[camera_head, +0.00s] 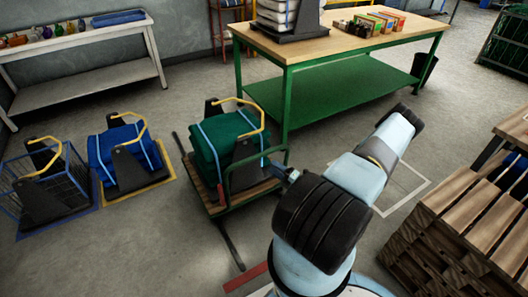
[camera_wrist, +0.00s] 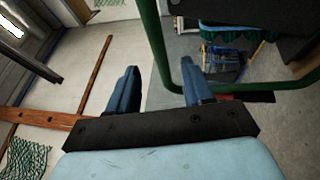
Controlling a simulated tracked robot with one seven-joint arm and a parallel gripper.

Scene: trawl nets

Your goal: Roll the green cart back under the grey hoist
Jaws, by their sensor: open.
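The green cart (camera_head: 243,197) stands left of centre in the head view, with a wooden deck and a green tube handle on its right side. It carries a green net bundle (camera_head: 222,137) on a black stand with a yellow handle. In the wrist view, a green tube (camera_wrist: 158,45), apparently the cart's handle, runs past the right finger. My gripper (camera_wrist: 160,88) is open, with no object held between its fingers. I cannot make out the grey hoist.
A blue bundle (camera_head: 130,146) and a blue wire crate (camera_head: 70,175) stand left of the cart on marked floor squares. A workbench (camera_head: 330,42) is behind it. Stacked wooden pallets (camera_head: 440,225) are at right. A dark rail (camera_head: 232,252) runs along the floor by the cart.

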